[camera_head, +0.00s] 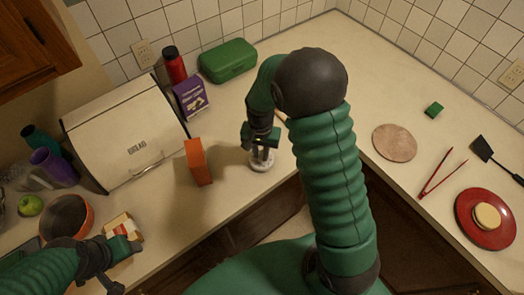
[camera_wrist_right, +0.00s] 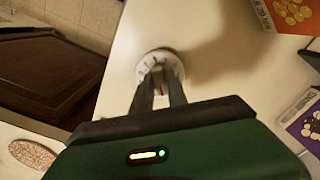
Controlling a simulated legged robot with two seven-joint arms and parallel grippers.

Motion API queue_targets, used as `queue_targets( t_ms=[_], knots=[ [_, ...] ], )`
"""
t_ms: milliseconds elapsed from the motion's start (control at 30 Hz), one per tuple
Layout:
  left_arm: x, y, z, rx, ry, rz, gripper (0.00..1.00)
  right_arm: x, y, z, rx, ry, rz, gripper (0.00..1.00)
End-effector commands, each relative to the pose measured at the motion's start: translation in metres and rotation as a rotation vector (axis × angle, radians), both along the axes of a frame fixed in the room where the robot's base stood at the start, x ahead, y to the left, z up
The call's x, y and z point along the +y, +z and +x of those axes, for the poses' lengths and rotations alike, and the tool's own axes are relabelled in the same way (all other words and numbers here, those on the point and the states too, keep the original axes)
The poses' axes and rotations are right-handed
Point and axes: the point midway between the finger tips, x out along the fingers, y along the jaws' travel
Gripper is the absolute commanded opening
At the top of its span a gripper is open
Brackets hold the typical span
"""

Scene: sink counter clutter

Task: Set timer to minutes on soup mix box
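The timer (camera_head: 262,164) is a small white round dial on the counter, left of my right forearm. The right wrist view shows its marked face (camera_wrist_right: 146,66). My right gripper (camera_head: 263,153) points down at it, its two slim fingers a small gap apart over the dial's middle; I cannot tell whether they grip the knob. An orange box (camera_head: 198,162) stands upright left of the timer. In the right wrist view a box (camera_wrist_right: 287,14) with pictures and what looks like "20 MIN" is at the top right. My left gripper (camera_head: 122,267) is at the lower left, fingers apart.
A bread box (camera_head: 125,125), purple box (camera_head: 190,97), red bottle (camera_head: 174,65) and green case (camera_head: 228,61) stand behind. A bowl (camera_head: 67,217) and small box (camera_head: 124,228) are near my left gripper. Tongs (camera_head: 441,175) and a red plate (camera_head: 484,236) lie right.

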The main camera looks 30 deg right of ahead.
Motion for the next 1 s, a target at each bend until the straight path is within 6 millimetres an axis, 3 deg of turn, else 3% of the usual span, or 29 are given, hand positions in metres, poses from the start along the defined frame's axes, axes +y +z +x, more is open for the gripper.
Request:
queue_targets(
  t_ms=[33,100,467,567,1000],
  knots=[
    [0.0,0.0,0.0,0.0,0.0,0.0,0.6,0.0,0.0,0.0,0.0,0.0,0.0,0.27],
    [0.0,0.0,0.0,0.0,0.0,0.0,0.6,-0.001,0.0,0.0,-0.001,0.0,0.001,0.36],
    [0.0,0.0,0.0,0.0,0.0,0.0,0.6,-0.001,0.005,0.0,-0.004,0.0,0.001,0.36],
    [0.0,-0.001,0.0,0.0,0.0,0.0,0.6,0.0,0.021,0.002,-0.007,0.0,0.0,0.36],
    [0.0,-0.006,0.0,0.0,0.0,0.0,0.6,0.002,0.142,0.002,-0.004,0.001,-0.001,0.36]
  ],
)
